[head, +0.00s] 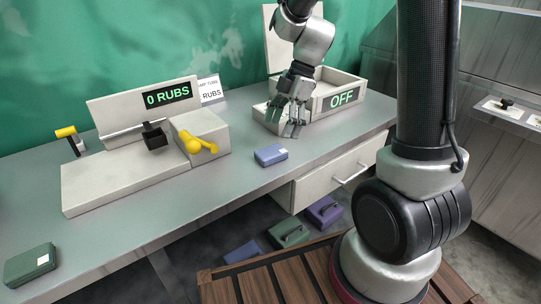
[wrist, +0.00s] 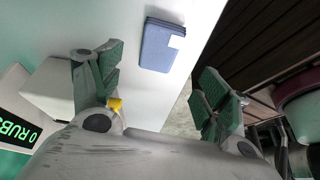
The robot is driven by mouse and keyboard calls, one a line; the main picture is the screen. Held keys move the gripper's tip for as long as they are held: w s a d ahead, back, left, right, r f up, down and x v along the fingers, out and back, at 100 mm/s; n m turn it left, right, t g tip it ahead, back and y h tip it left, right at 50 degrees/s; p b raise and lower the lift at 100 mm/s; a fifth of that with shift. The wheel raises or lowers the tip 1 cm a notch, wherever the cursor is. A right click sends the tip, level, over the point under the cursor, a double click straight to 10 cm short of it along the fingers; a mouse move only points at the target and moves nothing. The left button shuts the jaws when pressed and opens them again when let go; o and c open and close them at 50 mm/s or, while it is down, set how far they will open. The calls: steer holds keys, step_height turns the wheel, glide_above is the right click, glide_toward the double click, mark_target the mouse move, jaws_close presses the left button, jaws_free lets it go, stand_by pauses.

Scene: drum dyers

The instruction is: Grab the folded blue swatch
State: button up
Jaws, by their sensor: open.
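The folded blue swatch (head: 271,155) lies flat on the grey bench near its front edge, with a small white label on top. In the wrist view the blue swatch (wrist: 160,46) lies beyond the fingertips, between the two fingers and nearer the left one. My gripper (head: 285,118) is open and empty, above and behind the swatch in the head view, in front of the box with the OFF display. The green-padded fingers of my gripper (wrist: 160,88) are spread wide in the wrist view. Nothing hides the swatch.
A rubbing machine (head: 145,150) with a yellow handle and a "0 RUBS" display stands left of the swatch. An open box (head: 338,84) reading OFF stands behind. A green folded swatch (head: 30,264) lies at far left. Several folded pieces lie below the bench (head: 240,182).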

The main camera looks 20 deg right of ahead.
mark_target(272, 151)
steer(key=x, duration=0.8)
steer(key=shift+w+d+f, duration=0.1)
steer(key=shift+w+f, duration=0.1)
steer(key=c, duration=1.1)
